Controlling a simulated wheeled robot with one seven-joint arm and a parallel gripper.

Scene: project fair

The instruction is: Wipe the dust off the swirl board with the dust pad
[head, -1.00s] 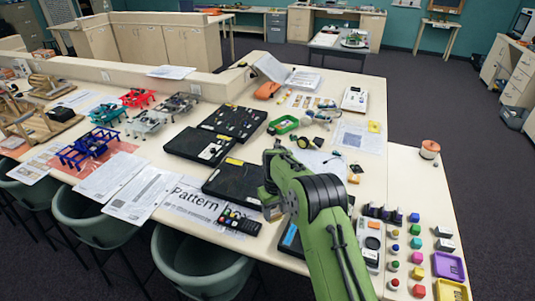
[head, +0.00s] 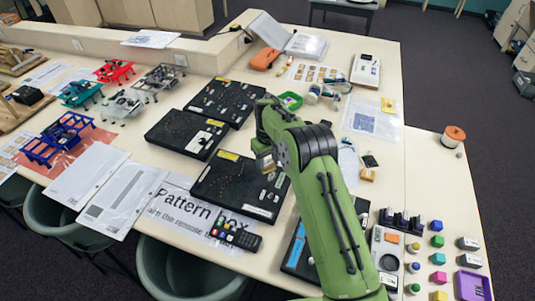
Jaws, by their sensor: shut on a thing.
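My green arm reaches over the table from the lower right in the head view. My gripper (head: 265,163) is small in the picture and partly hidden by my own wrist. It is shut on a small tan and grey thing, apparently the dust pad, above the right edge of the nearest black board (head: 235,195). Two more black boards lie behind it, one at left (head: 186,134) and one farther back (head: 224,102). A blue-edged board (head: 297,247) is partly hidden under my arm. I cannot tell which is the swirl board, and no dust is clear at this size.
A black remote (head: 236,235) lies on the pattern box sheet (head: 185,208). Small coloured blocks and a purple tray (head: 472,285) are at the lower right. Colourful frames stand at left.

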